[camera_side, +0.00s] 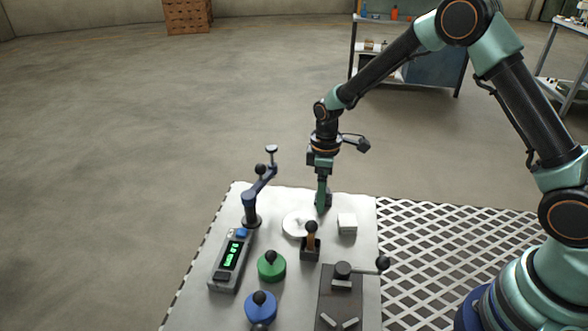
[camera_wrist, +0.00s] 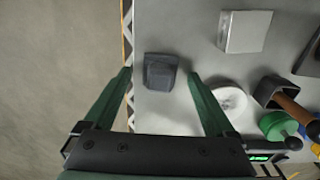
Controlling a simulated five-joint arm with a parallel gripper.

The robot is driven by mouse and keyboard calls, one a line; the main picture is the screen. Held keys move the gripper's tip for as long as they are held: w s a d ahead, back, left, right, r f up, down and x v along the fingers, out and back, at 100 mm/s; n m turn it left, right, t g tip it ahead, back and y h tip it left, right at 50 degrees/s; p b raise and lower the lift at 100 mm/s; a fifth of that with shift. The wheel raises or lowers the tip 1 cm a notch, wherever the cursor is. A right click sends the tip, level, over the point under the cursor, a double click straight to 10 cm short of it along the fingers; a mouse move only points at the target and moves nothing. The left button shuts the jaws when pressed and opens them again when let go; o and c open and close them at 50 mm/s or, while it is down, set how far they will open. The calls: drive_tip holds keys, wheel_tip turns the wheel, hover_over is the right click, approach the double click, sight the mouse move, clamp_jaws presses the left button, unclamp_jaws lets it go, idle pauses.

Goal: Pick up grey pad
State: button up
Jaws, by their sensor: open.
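The grey pad (camera_wrist: 161,72) is a small dark grey block with a raised, squarish top. It lies on the light grey table near its edge in the wrist view. My gripper (camera_side: 323,207) points down at the far part of the table in the side view. In the wrist view its two green fingers (camera_wrist: 158,74) are spread, with the pad showing between their tips and not gripped. Whether the tips are level with the pad or above it I cannot tell. In the side view I cannot make the pad out clearly behind the fingers.
A pale block (camera_side: 347,224) and a white round dish (camera_side: 298,224) stand close to my gripper. A black holder with a brown handle (camera_side: 311,245), a green knob (camera_side: 271,266), a blue crank (camera_side: 256,200) and a display box (camera_side: 231,260) crowd the nearer table.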

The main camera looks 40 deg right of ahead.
clamp_jaws()
drive_tip(key=shift+r, duration=0.15)
wheel_tip(320, 180, up, 20)
idle(0.6)
